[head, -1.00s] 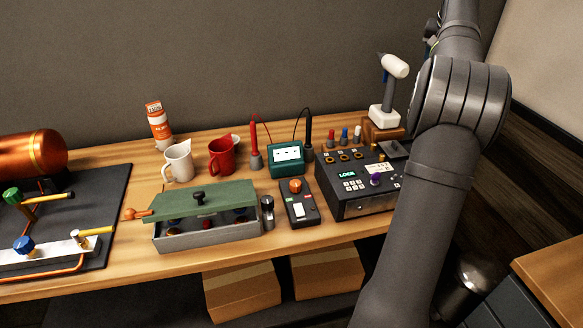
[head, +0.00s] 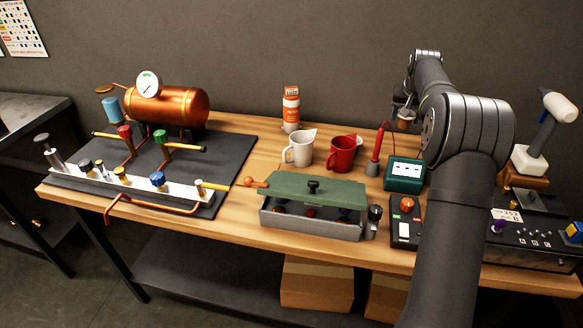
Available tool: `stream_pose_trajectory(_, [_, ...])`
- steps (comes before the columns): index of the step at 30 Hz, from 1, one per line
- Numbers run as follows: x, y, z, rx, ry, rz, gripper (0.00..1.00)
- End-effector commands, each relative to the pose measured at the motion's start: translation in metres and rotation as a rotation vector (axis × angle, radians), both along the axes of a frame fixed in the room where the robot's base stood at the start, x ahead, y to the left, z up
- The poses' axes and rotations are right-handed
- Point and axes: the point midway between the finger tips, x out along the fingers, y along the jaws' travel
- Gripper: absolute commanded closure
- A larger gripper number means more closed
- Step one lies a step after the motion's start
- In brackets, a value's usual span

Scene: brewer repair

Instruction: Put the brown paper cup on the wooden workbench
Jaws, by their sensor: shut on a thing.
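The brown paper cup (head: 405,119) shows small at the upper right of the head view. My gripper (head: 404,110) is just above it, shut on the cup near its top. My arm partly blocks the view of both. The cup appears raised above the wooden workbench (head: 250,248), near its back edge; I cannot tell the exact height. A white mug (head: 299,150) and a red mug (head: 343,154) stand on the bench to the left of the cup.
A copper boiler (head: 175,104) with valves stands on a dark mat at the left. A green-lidded box (head: 310,205), a green meter (head: 405,174), a red probe (head: 376,150) and an orange-labelled bottle (head: 291,108) crowd the middle. Some bare wood shows along the front edge and beside the mat.

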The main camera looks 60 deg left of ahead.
Motion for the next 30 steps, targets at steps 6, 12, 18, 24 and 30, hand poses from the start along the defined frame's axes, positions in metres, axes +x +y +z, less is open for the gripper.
stream_pose_trajectory(6, [-0.027, 0.032, -0.026, 0.000, 0.000, 0.058, 0.67])
stream_pose_trajectory(12, [-0.030, 0.036, -0.036, -0.001, 0.000, 0.065, 0.67])
stream_pose_trajectory(18, [-0.030, 0.035, -0.069, -0.002, 0.001, 0.064, 0.67])
stream_pose_trajectory(24, [-0.030, 0.035, -0.085, -0.001, 0.001, 0.064, 0.67])
stream_pose_trajectory(30, [-0.030, 0.035, -0.115, -0.002, 0.001, 0.064, 0.67])
